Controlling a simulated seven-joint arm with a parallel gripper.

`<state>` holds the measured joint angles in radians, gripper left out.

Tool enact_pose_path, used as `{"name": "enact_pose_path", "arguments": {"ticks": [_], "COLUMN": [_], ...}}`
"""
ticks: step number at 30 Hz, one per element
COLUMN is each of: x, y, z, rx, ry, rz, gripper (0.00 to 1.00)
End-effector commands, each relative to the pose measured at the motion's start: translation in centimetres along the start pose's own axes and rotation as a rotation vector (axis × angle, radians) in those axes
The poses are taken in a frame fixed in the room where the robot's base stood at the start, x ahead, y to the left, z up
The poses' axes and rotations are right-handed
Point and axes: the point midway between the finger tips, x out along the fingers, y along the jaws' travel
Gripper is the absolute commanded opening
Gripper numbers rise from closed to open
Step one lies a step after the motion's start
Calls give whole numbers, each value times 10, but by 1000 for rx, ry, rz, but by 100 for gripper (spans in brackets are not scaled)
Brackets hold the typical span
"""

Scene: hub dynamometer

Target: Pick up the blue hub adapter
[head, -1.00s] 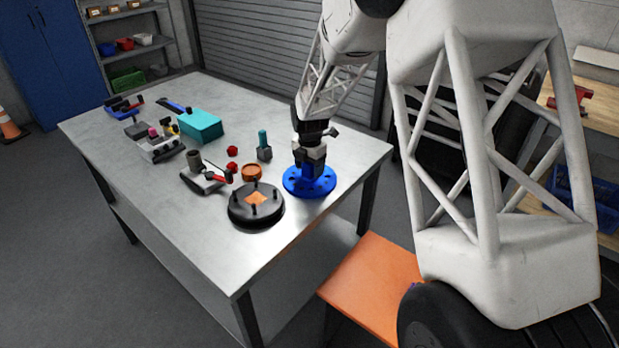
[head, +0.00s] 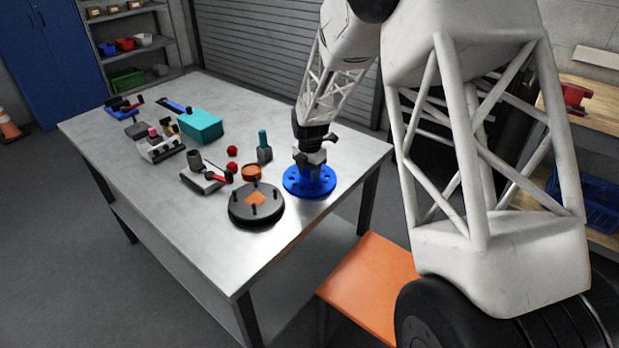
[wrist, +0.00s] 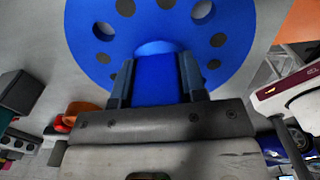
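The blue hub adapter (head: 309,185) is a round flange with a ring of holes and a raised blue post. It lies flat near the table's right edge in the head view. It fills the upper part of the wrist view (wrist: 240,35). My gripper (head: 309,170) points down over its middle. In the wrist view its two fingers (wrist: 157,80) stand on either side of the blue post, with no gap showing, so it looks shut on the post. The fingertips are partly hidden in the head view.
A black round hub with studs and an orange centre (head: 241,214) stands just left of the adapter. An orange ring (head: 251,172), a teal-handled tool (head: 264,150) and red pieces are close behind. A teal box (head: 199,126) is farther back. The table's front right is clear.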

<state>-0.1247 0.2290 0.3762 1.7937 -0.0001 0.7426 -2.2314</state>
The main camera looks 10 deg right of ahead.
Motion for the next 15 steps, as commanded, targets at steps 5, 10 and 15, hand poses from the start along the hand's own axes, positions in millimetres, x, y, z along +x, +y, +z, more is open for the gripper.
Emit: {"name": "enact_pose_path", "arguments": {"ticks": [5,10,15], "x": [0,-1,-1], "y": [0,0,0], "z": [0,0,0], "rx": [0,0,0], "ry": [0,-1,-1], "rz": [0,1,1], "gripper": [11,0,0]}}
